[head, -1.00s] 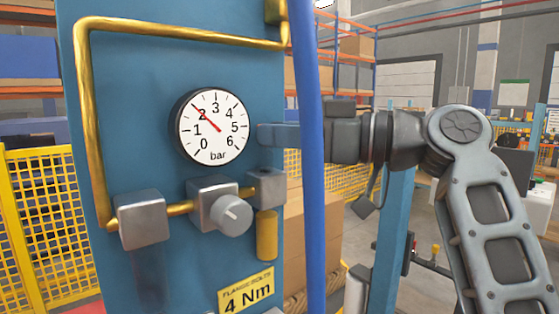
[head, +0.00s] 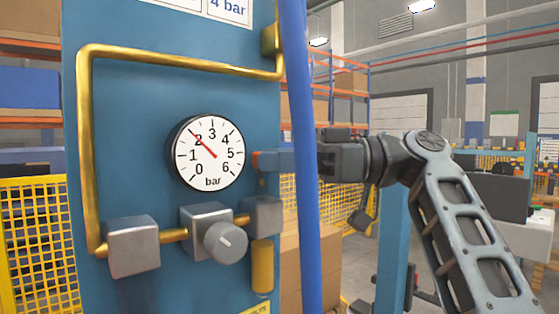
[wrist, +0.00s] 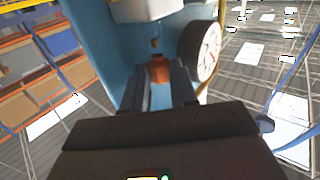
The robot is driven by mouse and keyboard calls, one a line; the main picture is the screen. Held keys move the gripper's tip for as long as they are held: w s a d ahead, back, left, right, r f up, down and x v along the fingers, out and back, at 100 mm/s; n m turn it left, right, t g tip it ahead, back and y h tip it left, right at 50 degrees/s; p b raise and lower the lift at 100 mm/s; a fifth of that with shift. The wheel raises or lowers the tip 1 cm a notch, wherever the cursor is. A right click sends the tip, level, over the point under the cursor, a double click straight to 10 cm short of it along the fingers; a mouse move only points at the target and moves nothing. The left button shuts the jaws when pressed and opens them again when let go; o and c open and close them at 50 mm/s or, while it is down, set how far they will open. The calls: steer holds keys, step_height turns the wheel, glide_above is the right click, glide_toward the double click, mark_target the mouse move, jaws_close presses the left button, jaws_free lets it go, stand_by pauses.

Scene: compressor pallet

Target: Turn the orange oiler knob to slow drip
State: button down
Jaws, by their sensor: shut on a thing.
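The orange oiler knob (head: 256,160) shows as a small orange tip at the blue panel's right side, just right of the gauge. My gripper (head: 268,160) reaches in from the right, its fingers level with the gauge, and is shut on the knob. In the wrist view the orange-brown knob (wrist: 159,70) sits between the two fingers of my gripper (wrist: 161,88). The fingers hide much of the knob, and its setting cannot be read. A small brass-coloured part (wrist: 155,43) lies just beyond it.
The round pressure gauge (head: 207,153) reads about 2 bar. A blue vertical hose (head: 303,150) passes close in front of my gripper. A brass pipe (head: 85,150), a grey knob (head: 226,243) and a yellow bowl (head: 262,266) are on the panel (head: 150,110). Boxes (head: 315,265) stand behind.

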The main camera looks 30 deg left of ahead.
steer(key=c, duration=1.2)
jaws_free()
steer(key=shift+t, duration=0.3)
